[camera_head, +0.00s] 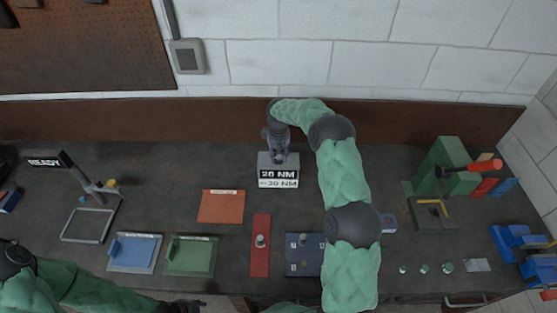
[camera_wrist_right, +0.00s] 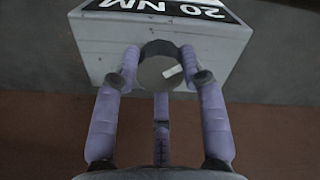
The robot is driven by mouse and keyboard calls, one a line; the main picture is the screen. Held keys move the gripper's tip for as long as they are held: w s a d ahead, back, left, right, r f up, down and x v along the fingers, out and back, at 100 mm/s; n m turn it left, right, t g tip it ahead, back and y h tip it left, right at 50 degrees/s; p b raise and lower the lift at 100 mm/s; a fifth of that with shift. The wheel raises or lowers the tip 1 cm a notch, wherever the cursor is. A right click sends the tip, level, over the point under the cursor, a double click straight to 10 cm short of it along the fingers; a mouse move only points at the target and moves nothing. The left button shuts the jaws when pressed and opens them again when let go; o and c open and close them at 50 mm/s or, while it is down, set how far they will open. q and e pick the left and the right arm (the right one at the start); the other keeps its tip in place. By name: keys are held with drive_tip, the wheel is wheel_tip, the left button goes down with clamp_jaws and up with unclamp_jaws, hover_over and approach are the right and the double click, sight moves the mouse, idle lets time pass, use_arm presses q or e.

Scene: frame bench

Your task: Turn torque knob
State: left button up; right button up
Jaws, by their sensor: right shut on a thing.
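The torque box (camera_head: 278,172) is a grey block with a label reading "20 NM" and smaller text "30 NM" under it. It stands at the back middle of the bench. The round torque knob (camera_wrist_right: 160,72) with a pale mark shows on the box in the right wrist view. My right gripper (camera_wrist_right: 160,75) is shut on the knob, one finger on each side; in the head view it (camera_head: 277,152) comes down from behind onto the box and hides the knob. My left gripper (camera_head: 188,305) is at the bottom edge, away from the box, and its fingers are too small to judge.
An orange mat (camera_head: 221,206), a red plate (camera_head: 260,262), a blue tray (camera_head: 134,252) and a green tray (camera_head: 190,256) lie in front. A green block (camera_head: 440,165) with a red-handled tool and blue bins (camera_head: 515,240) stand right. A "READY" sign (camera_head: 44,162) stands left.

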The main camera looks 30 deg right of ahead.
drive_tip(key=m+b, duration=0.2)
drive_tip(key=m, duration=0.3)
drive_tip(key=shift+f, duration=0.1)
drive_tip(key=shift+m+b, duration=0.3)
idle(0.4)
drive_tip(key=o, duration=1.1)
drive_tip(key=shift+o, duration=0.2)
wheel_tip(320, 180, up, 12)
